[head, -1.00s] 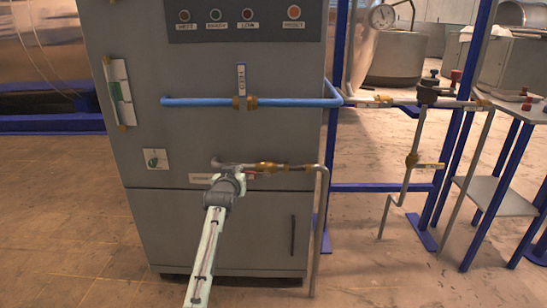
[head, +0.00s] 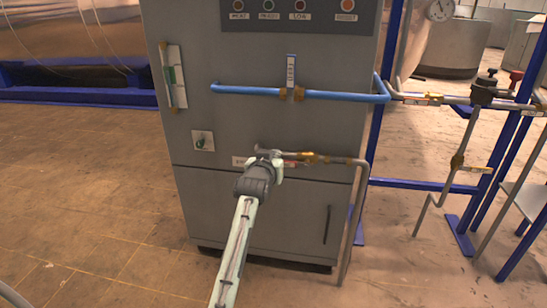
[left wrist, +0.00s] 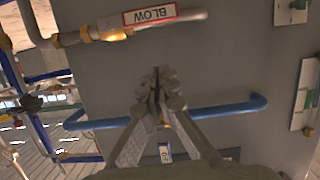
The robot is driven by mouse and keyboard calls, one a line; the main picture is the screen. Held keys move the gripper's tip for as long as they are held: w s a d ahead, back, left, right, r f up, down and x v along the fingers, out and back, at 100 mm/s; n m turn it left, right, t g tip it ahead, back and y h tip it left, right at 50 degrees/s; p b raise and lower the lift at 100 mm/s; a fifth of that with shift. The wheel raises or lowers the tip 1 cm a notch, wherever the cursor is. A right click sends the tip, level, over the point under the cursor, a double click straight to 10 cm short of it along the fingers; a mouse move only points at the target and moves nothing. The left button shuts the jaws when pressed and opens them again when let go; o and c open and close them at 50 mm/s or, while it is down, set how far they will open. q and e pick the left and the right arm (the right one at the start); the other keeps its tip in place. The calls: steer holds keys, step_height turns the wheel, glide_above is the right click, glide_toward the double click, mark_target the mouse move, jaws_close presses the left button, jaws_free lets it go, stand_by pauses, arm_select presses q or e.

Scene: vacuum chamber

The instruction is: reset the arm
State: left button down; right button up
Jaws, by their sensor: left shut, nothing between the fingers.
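My left arm comes up from the bottom of the head view. Its gripper (head: 268,160) is in front of the grey cabinet's lower pipe (head: 335,160), near that pipe's left end. In the left wrist view, the two fingers of the gripper (left wrist: 156,82) meet at the tips, with nothing between them. Behind them are the grey cabinet front (left wrist: 215,60) and the blue pipe (left wrist: 225,110). I cannot tell whether the gripper touches the lower pipe. My right gripper is not in view.
The grey cabinet (head: 260,215) stands close ahead, with buttons above and a blue horizontal pipe (head: 335,97). Blue frame posts and pipes stand at right. The floor (head: 90,190) at left is clear.

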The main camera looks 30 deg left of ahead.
arm_select(q)
steer(key=shift+v, duration=1)
steer(key=shift+f, duration=0.1)
steer(key=s+d+f+m+g+h, duration=0.1)
steer(key=s+f+g, duration=0.1)
steer(key=s+f, duration=0.6)
steer(key=s+d+f+m+g, duration=0.15)
steer(key=s+f, duration=0.25)
steer(key=f, duration=0.8)
steer(key=s+d+f+m+g+h, duration=0.1)
steer(key=s+f+g, duration=0.2)
steer(key=s+f, duration=0.55)
steer(key=s+d+f+m+g, duration=0.1)
steer(key=s+f+g, duration=0.4)
steer(key=s+f, duration=1.2)
steer(key=s+m, duration=0.1)
steer(key=s, duration=0.3)
steer(key=shift+g+h, duration=0.3)
steer(key=shift+g, duration=0.05)
